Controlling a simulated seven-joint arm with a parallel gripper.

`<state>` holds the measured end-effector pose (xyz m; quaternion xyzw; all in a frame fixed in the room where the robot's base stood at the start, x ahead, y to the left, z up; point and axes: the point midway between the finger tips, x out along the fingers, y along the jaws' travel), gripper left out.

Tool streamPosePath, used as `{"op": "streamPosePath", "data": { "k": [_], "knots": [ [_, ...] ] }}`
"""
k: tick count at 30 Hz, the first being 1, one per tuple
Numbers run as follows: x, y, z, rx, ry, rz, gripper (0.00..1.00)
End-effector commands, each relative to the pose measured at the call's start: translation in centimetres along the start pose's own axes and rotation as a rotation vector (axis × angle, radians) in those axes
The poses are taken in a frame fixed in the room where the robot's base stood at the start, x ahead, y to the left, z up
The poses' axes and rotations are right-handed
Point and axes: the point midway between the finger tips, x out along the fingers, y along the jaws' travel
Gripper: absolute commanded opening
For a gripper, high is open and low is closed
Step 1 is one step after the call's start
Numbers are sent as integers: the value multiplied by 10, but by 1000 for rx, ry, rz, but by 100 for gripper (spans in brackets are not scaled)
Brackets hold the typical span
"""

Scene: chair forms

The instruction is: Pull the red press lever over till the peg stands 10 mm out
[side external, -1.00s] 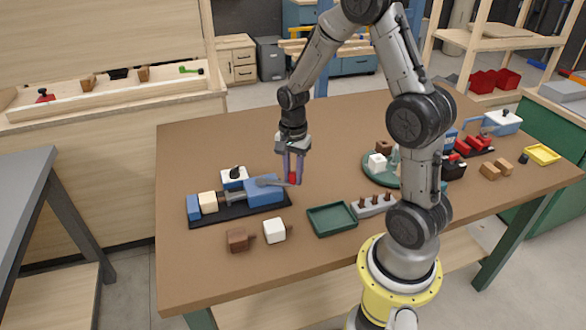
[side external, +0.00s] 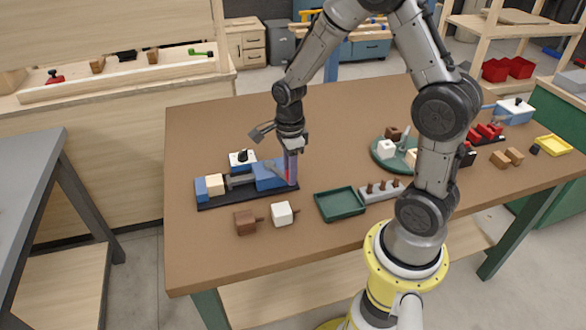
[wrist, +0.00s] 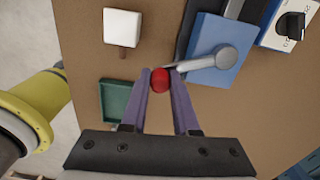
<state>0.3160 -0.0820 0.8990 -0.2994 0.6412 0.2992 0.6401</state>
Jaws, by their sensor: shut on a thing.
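The press lies on a black base (side external: 248,199) at the left of the table. Its blue body (side external: 266,178) shows large in the wrist view (wrist: 206,38). A grey lever (wrist: 200,64) runs from a round pivot on this body to a red knob (wrist: 160,80). My gripper (side external: 291,180) is shut on the red knob, with one purple finger on each side. A grey ram (side external: 239,180) points from the body toward a cream block (side external: 215,184) against a blue end stop (side external: 201,188). How far any peg stands out there is too small to tell.
A white box with a black knob (side external: 243,158) stands close behind the press. A brown block (side external: 245,222) and a white block (side external: 282,213), each with a peg, sit in front. A green tray (side external: 340,205) and a grey peg rack (side external: 381,191) stand to the right.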

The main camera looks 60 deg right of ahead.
Motion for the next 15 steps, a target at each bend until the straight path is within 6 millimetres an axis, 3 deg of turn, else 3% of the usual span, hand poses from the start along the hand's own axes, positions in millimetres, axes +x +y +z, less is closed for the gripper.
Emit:
{"op": "streamPosePath", "data": {
  "k": [15],
  "knots": [
    [-1, 2, 6, 30, -5, 0, 0]
  ]
}}
